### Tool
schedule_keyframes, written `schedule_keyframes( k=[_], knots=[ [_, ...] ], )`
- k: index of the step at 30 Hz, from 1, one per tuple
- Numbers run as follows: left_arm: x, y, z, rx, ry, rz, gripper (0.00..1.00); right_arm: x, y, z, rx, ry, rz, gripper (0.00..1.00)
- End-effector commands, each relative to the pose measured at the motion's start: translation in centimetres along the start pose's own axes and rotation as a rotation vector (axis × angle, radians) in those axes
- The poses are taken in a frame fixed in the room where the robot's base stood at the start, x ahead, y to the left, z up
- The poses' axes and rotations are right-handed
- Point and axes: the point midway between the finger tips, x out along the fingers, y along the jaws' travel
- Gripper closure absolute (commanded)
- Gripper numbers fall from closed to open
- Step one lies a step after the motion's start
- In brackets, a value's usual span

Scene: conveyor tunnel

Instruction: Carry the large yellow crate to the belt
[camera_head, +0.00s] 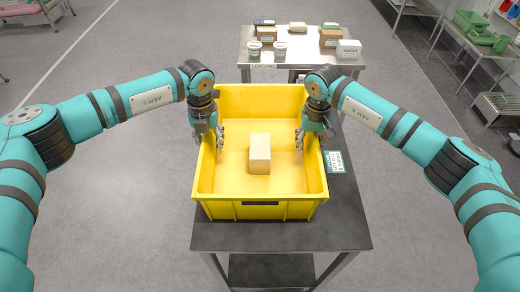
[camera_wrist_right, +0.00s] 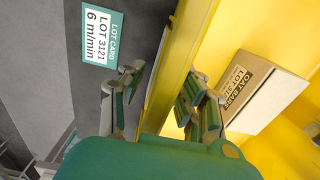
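The large yellow crate (camera_head: 258,205) stands upright on a dark-topped table (camera_head: 290,237) in the head view, with a cardboard box (camera_head: 259,153) inside it. My left gripper (camera_head: 208,140) is at the crate's left wall, its fingers spread with the wall between them. My right gripper (camera_head: 314,139) is at the right wall. In the right wrist view its fingers (camera_wrist_right: 160,100) are apart, one on each side of the crate's yellow wall (camera_wrist_right: 181,60), with a gap on the outer side. I cannot make out the belt for certain.
A lot card (camera_head: 335,162) lies on the table right of the crate. Shelving with green items (camera_head: 485,37) is at the right. Grey floor (camera_head: 120,215) is clear on the left.

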Motion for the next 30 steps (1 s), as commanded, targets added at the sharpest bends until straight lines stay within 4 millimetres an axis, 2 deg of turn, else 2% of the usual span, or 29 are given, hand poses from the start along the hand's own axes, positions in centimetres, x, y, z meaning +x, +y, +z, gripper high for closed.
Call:
schedule_keyframes(
  k=[8, 15, 30],
  knots=[
    [0.05, -0.02, 0.0, 0.001, 0.0, 0.0, 0.68, 0.05, -0.01, -0.01, 0.0, 0.0, 0.0, 0.68],
    [0.02, -0.02, 0.01, 0.001, 0.0, 0.0, 0.99, 0.02, -0.01, -0.02, 0.0, 0.0, 0.0, 0.99],
    [0.0, 0.14, 0.05, -0.001, 0.0, 0.002, 1.0, 0.01, 0.15, -0.05, 0.002, 0.0, 0.003, 1.0]
  ],
)
